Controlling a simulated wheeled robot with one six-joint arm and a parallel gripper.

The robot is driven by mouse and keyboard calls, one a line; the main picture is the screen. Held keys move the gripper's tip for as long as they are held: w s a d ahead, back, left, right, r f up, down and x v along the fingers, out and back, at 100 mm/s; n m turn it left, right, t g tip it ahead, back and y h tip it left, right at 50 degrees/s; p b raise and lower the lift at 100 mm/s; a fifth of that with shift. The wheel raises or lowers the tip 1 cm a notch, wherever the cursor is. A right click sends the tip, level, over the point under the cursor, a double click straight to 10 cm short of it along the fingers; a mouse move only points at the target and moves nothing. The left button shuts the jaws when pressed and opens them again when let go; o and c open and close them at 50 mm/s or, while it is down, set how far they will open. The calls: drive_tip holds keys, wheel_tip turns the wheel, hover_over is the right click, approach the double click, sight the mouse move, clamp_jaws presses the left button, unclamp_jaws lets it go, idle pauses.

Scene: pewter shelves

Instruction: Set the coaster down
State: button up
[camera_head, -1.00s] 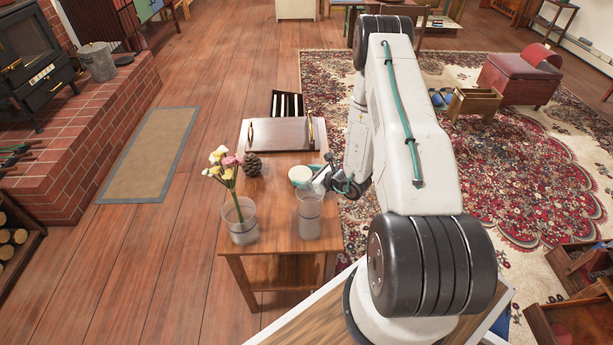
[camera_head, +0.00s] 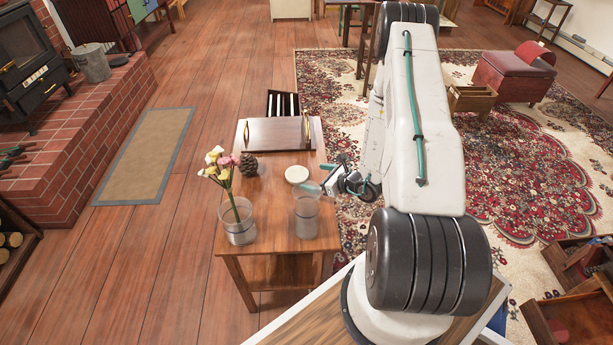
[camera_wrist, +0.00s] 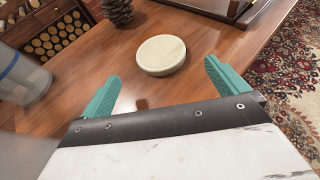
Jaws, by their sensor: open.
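The coaster (camera_head: 297,174) is a pale, round disc lying flat on the wooden table (camera_head: 273,199), between the pine cone and the clear glass. In the wrist view the coaster (camera_wrist: 161,55) lies just beyond my gripper (camera_wrist: 160,85). The gripper's two teal fingers are spread apart, with nothing between them. In the head view my gripper (camera_head: 333,180) is at the right of the coaster, near the table's right edge. The coaster is apart from the fingers.
A glass vase (camera_head: 238,222) with flowers and a clear glass (camera_head: 306,214) stand at the table's front. A pine cone (camera_head: 248,165) is left of the coaster. A wooden tray with handles (camera_head: 274,133) lies at the back. Bare tabletop lies around the coaster.

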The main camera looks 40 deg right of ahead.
drive_tip(key=v, duration=0.5)
drive_tip(key=w+a+r+n+g+y, duration=0.1)
drive_tip(key=w+a+r+n+y, duration=0.15)
drive_tip(key=a+r+n, duration=0.4)
drive_tip(key=w+a+r+n+g+y, duration=0.1)
drive_tip(key=a+r+n+y, duration=0.2)
drive_tip(key=r, duration=0.7)
drive_tip(key=s+a+r+n+g+y, duration=0.3)
drive_tip(key=s+a+r+n+g, duration=0.2)
drive_tip(key=a+r+n+g, duration=0.5)
drive_tip(key=s+a+r+n+g+h, duration=0.2)
drive_tip(key=s+a+r+n+h, duration=0.4)
drive_tip(key=s+r, duration=0.4)
drive_tip(key=s+d+r+n+t+h, duration=0.2)
drive_tip(key=s+r+n+h, duration=0.4)
drive_tip(key=s, duration=0.5)
drive_tip(key=shift+s+d+r+n+t, duration=0.25)
drive_tip(key=shift+d+n+t, duration=0.05)
drive_tip(key=shift+d+n, duration=0.25)
drive_tip(key=shift+h, duration=0.25)
